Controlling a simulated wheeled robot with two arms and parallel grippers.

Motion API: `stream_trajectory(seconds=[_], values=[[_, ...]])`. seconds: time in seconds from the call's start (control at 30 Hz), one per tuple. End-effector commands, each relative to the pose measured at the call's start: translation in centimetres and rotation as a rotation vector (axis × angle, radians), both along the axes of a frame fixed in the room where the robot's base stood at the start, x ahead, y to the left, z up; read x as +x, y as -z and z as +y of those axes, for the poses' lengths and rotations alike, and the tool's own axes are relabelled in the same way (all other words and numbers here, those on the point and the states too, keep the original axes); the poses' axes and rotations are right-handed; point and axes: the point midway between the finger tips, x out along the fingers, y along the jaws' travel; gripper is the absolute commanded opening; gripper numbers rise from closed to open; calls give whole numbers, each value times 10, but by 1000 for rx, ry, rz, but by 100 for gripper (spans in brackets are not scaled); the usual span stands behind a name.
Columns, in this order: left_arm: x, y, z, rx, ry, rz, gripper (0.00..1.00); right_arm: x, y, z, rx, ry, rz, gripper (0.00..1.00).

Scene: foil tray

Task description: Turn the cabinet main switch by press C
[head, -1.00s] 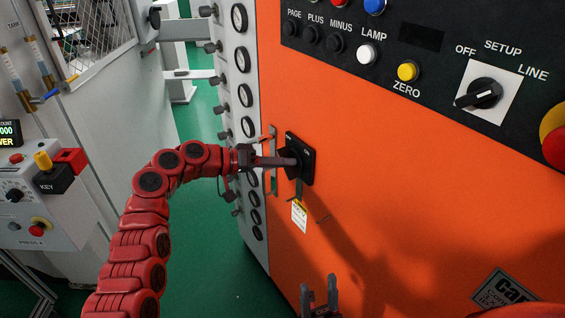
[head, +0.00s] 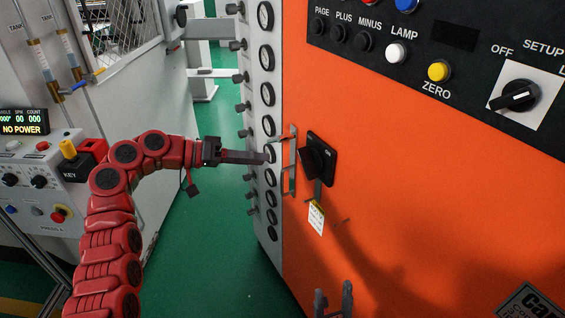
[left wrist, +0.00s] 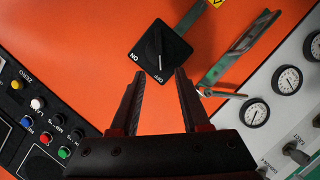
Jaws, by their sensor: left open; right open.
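The cabinet main switch (head: 321,158) is a black square plate with a rotary handle on the orange cabinet front.
A metal latch (head: 289,160) stands out between the left gripper and the switch. A yellow-and-white tag (head: 316,217) hangs below the switch. A column of gauges (head: 267,95) lines the cabinet's left side. The press panel (head: 45,180) is at far left.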

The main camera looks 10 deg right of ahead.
Motion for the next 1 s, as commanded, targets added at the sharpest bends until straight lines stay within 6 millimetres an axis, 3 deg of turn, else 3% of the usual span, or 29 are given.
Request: stream_trajectory(seconds=[0.1, 0.3, 0.73, 0.87, 1.0], values=[[1, -6, 26, 0, -5, -2, 46, 0, 3, 0, 0, 0, 0, 50], [0, -14, 47, 2, 0, -3, 46, 0, 4, 0, 0, 0, 0, 50], [4, -12, 50, -5, -17, 1, 46, 0, 4, 0, 0, 0, 0, 50], [41, 6, 54, -45, -175, 16, 46, 0, 1, 0, 0, 0, 0, 50], [117, 55, 86, -105, -546, 20, 46, 0, -5, 0, 0, 0, 0, 50]])
